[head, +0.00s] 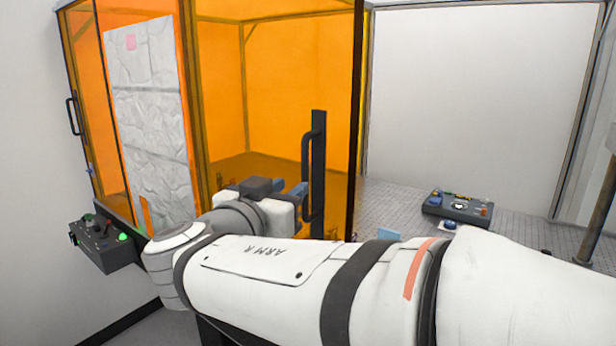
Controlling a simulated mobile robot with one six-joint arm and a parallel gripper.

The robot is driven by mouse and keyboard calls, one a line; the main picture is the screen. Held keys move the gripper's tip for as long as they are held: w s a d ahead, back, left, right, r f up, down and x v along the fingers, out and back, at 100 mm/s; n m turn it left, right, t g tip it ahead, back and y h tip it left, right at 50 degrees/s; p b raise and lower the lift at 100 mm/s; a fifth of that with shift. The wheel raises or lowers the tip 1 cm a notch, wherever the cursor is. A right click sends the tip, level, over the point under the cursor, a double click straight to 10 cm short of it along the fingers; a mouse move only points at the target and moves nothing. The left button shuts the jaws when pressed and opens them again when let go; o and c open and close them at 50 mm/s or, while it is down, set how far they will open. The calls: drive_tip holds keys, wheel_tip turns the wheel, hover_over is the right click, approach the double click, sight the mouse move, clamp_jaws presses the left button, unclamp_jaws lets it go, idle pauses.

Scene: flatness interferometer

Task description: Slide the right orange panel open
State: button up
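The right orange panel (285,85) is see-through and dark-framed, with its right edge near the middle of the head view. A black vertical bar handle (307,175) stands on a dark strip near that edge. My gripper (289,188) is just left of the handle's lower half, with blue finger parts showing. My own wrist hides part of it. I cannot tell whether the fingers touch the handle or are open or shut. Right of the panel's edge, the enclosure shows no orange sheet in front of the perforated table (390,205).
A grey control box (457,208) with coloured buttons sits on the perforated table at right. A dark control box (100,243) with a green light is at lower left. A crinkled silver sheet (150,110) hangs at left, near another black handle (73,115).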

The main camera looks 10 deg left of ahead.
sight(303, 177)
drive_tip(key=w+p, duration=0.1)
drive_tip(key=w, duration=0.1)
drive_tip(key=w+d+p, duration=0.1)
drive_tip(key=w, duration=0.2)
drive_tip(key=w+p, duration=0.1)
drive_tip(key=w, duration=0.1)
drive_tip(key=shift+w+d, duration=0.25)
drive_tip(key=shift+c, duration=0.6)
clamp_jaws()
